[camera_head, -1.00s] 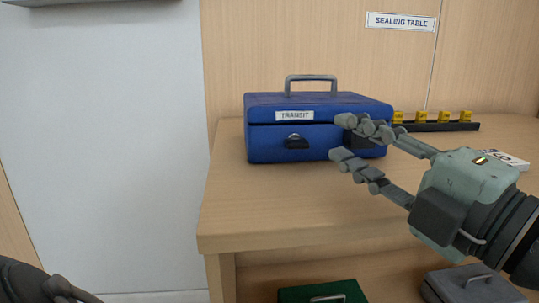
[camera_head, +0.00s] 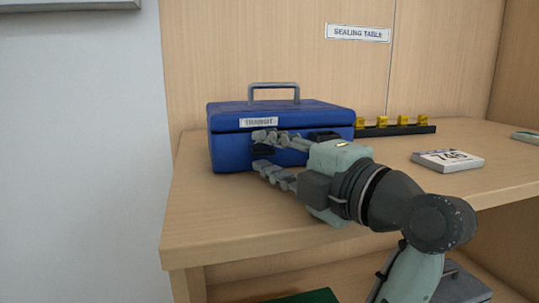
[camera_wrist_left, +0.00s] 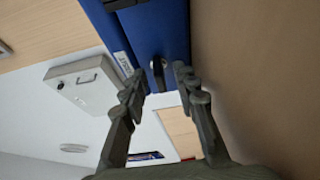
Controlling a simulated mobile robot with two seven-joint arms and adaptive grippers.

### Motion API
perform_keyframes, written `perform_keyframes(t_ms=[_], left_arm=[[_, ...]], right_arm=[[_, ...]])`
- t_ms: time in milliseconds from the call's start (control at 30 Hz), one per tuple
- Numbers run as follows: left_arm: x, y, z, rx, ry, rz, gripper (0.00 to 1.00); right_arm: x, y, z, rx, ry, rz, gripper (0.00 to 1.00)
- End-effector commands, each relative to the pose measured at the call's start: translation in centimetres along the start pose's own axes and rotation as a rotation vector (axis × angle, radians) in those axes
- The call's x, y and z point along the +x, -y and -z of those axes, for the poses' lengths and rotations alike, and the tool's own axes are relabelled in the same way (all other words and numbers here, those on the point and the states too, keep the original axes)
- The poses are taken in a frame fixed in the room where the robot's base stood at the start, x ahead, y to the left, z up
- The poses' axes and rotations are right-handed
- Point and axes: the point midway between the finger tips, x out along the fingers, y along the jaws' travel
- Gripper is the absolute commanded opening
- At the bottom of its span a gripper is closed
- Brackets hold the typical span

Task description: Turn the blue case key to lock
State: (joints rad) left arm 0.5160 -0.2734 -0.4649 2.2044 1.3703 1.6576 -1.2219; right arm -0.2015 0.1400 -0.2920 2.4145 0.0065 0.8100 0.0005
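The blue case (camera_head: 232,155), labelled TRANSIT, stands closed on the wooden table with its grey handle (camera_head: 274,88) up. It also shows in the left wrist view (camera_wrist_left: 170,25). The dark key (camera_head: 261,151) is at the case's front, below the label; in the left wrist view the key (camera_wrist_left: 158,66) is between the fingertips. My left gripper (camera_head: 257,151) is open, one finger above the key and one below. The wrist view shows its fingers (camera_wrist_left: 160,76) apart; contact with the key cannot be told. The key's exact angle is unclear. My right gripper is not in view.
A black rack (camera_head: 400,130) with several yellow pieces stands right of the case. The table front (camera_head: 215,215) is clear. A green case (camera_head: 308,297) and a grey case (camera_head: 466,286) are below.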

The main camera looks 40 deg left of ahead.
Motion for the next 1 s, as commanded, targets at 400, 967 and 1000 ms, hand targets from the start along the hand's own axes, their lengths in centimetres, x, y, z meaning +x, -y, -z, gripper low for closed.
perform_keyframes(t_ms=[400, 967, 1000], left_arm=[[-0.03, -0.01, 0.01, 0.000, -0.001, 0.000, 0.00], [-0.06, -0.19, 0.03, -0.098, -0.001, 0.044, 0.00], [-0.06, -0.23, 0.03, -0.122, -0.001, 0.055, 0.00]], right_arm=[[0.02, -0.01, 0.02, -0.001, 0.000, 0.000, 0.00], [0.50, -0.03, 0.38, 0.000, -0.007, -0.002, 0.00], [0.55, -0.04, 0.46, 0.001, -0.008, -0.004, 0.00]])
